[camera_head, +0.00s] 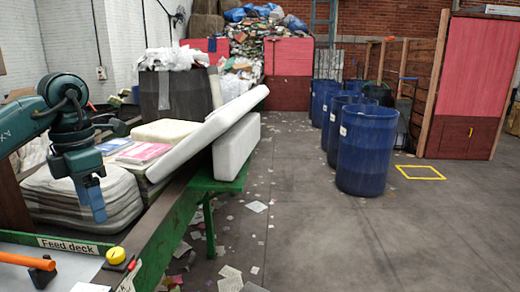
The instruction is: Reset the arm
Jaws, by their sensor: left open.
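My left arm comes in from the left, its teal links bent over the feed deck. My left gripper (94,205) points down at the left side of the view, in front of a grey-and-white wrapped bale (60,205). The gripper is open, with nothing seen between its fingers. I cannot tell whether it touches the bale. My right gripper is not in view.
The green-framed belt (150,245) carries bales, packets and a tilted white slab (210,130). A yellow-topped button (115,256) and an orange-handled tool (28,262) are at the front left. Several blue barrels (366,150) stand right. The right floor is mostly clear.

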